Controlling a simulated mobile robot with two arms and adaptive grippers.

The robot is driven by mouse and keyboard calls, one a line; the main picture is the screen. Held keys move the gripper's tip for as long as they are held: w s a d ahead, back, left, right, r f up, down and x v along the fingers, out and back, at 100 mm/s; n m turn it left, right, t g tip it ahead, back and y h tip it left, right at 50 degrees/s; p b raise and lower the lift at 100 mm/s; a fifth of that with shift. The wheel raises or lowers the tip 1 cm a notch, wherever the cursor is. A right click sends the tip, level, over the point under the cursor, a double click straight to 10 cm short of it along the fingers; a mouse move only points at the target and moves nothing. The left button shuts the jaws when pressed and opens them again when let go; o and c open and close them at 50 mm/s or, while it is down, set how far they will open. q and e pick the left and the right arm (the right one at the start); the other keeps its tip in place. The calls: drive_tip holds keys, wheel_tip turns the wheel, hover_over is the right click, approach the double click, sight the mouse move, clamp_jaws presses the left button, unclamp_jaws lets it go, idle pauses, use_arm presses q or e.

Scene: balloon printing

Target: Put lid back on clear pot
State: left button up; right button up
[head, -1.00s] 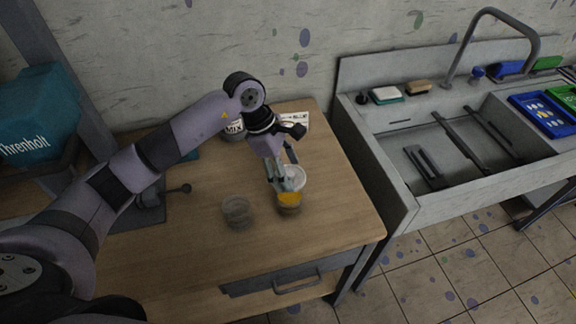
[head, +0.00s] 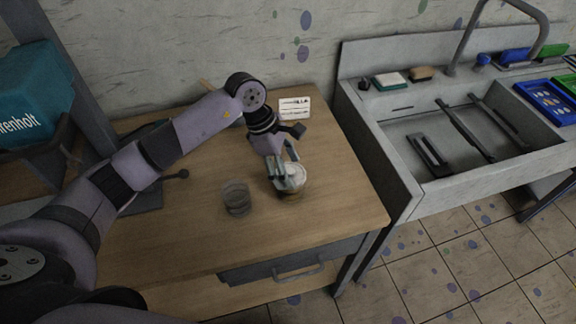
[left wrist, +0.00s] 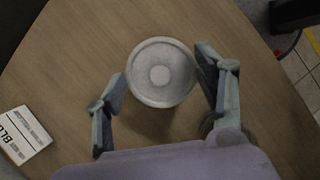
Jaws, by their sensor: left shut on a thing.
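A round white lid (head: 296,173) is between the fingers of my left gripper (head: 285,176), which is shut on it. A second clear pot (head: 236,198) stands apart to the left, without a lid. My right gripper is not in view.
The wooden table (head: 190,250) is clear in front of the pots. A grey sink (head: 400,150) is to the right. A teal box (head: 32,95) is at the left.

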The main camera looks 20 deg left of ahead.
use_arm(q)
drive_tip(key=shift+b, duration=0.35)
idle(0.7)
drive_tip(key=shift+f+b, duration=0.2)
drive_tip(key=shift+b, duration=0.9)
idle(1.3)
drive_tip(key=o, duration=0.8)
drive_tip(key=shift+o, duration=0.2)
drive_tip(key=shift+o, duration=1.4)
drive_tip(key=shift+r, duration=0.1)
